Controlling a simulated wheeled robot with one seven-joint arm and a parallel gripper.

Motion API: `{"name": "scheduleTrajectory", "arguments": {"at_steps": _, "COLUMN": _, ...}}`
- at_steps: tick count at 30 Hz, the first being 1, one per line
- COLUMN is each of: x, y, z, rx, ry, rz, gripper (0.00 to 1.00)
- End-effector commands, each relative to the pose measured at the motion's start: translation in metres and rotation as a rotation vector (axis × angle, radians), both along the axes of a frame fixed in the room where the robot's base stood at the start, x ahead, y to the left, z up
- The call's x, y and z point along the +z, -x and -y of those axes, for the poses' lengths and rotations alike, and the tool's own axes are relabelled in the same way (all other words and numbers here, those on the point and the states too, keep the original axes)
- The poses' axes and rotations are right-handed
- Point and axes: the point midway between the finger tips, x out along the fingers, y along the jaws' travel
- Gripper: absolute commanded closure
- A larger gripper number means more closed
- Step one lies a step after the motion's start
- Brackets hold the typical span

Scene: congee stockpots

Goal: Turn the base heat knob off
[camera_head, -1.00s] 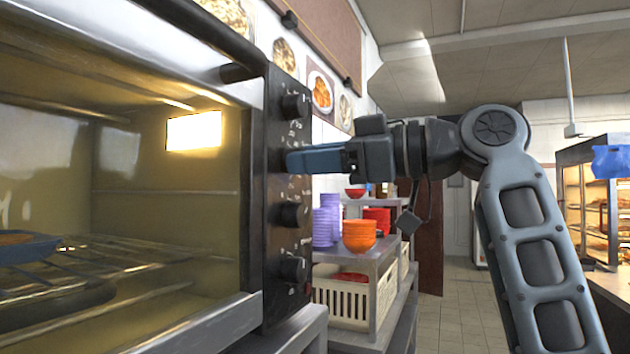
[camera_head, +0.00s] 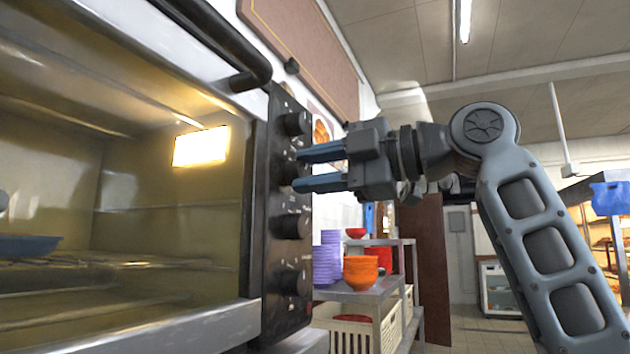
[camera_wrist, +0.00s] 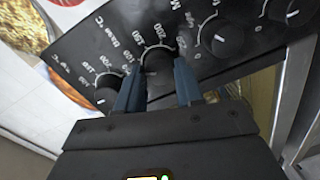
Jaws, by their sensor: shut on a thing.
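The base heat knob (camera_head: 288,171) is the second round black knob from the top on the oven's dark control panel (camera_head: 270,200). In the wrist view the same knob (camera_wrist: 158,62) sits between the two blue fingers, beside a numbered dial and a label that seems to read "BASE °C". My gripper (camera_head: 298,171) has one finger above and one below the knob, shut on it. In the wrist view my gripper (camera_wrist: 158,88) points straight at the panel. The fingers partly cover the knob, and its pointer is hard to read.
Another knob (camera_head: 296,123) is close above, with two more (camera_head: 291,225) below. A shelf (camera_head: 365,291) with orange bowls (camera_head: 360,271) and purple bowls (camera_head: 327,260) stands behind, lower right.

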Motion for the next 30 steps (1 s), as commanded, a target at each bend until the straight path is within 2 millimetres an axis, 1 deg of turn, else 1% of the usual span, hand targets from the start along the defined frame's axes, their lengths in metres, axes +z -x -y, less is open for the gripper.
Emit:
{"name": "scheduleTrajectory", "arguments": {"at_steps": 1, "x": -0.0028, "y": 0.0003, "z": 0.0003, "rx": 0.000, "ry": 0.018, "rz": 0.040, "gripper": 0.94}}
{"name": "scheduleTrajectory", "arguments": {"at_steps": 6, "x": -0.0032, "y": 0.0006, "z": 0.0001, "rx": 0.001, "ry": 0.069, "rz": 0.180, "gripper": 0.94}}
{"name": "scheduleTrajectory", "arguments": {"at_steps": 15, "x": -0.0028, "y": 0.0010, "z": -0.0003, "rx": 0.002, "ry": 0.137, "rz": 0.366, "gripper": 0.94}}
{"name": "scheduleTrajectory", "arguments": {"at_steps": 21, "x": -0.0028, "y": 0.0010, "z": -0.0002, "rx": 0.002, "ry": 0.162, "rz": 0.433, "gripper": 0.94}}
{"name": "scheduleTrajectory", "arguments": {"at_steps": 30, "x": -0.0029, "y": 0.0011, "z": -0.0006, "rx": 0.003, "ry": 0.174, "rz": 0.465, "gripper": 0.94}}
